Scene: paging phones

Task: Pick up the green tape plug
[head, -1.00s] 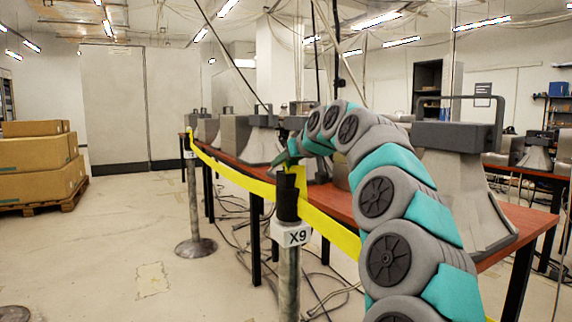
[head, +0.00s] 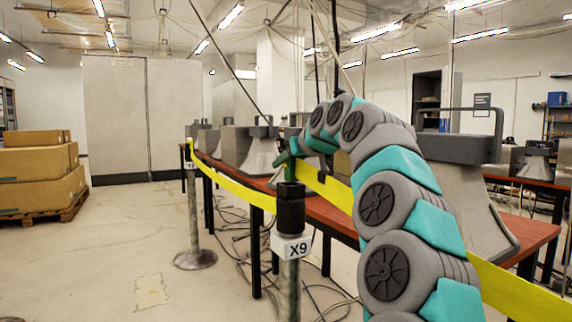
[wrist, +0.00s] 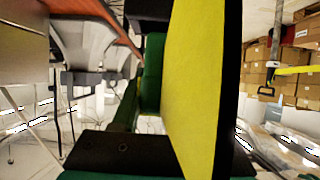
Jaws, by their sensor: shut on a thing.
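The green tape plug (wrist: 152,75) shows in the wrist view between the dark jaws of my gripper (wrist: 140,85), at the end of a wide yellow tape (wrist: 193,90). My gripper is shut on it. In the head view my gripper (head: 291,165) is just above the black top of the post marked X9 (head: 290,208). The yellow tape (head: 330,188) runs from my gripper down to the right, behind my arm. The plug is small and partly hidden in the head view.
Another yellow tape (head: 232,188) runs from the X9 post to a farther post (head: 193,215). A red-topped table (head: 335,218) with grey horn-shaped devices (head: 262,150) stands behind. Boxes on a pallet (head: 40,180) are at left. The floor at left is clear.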

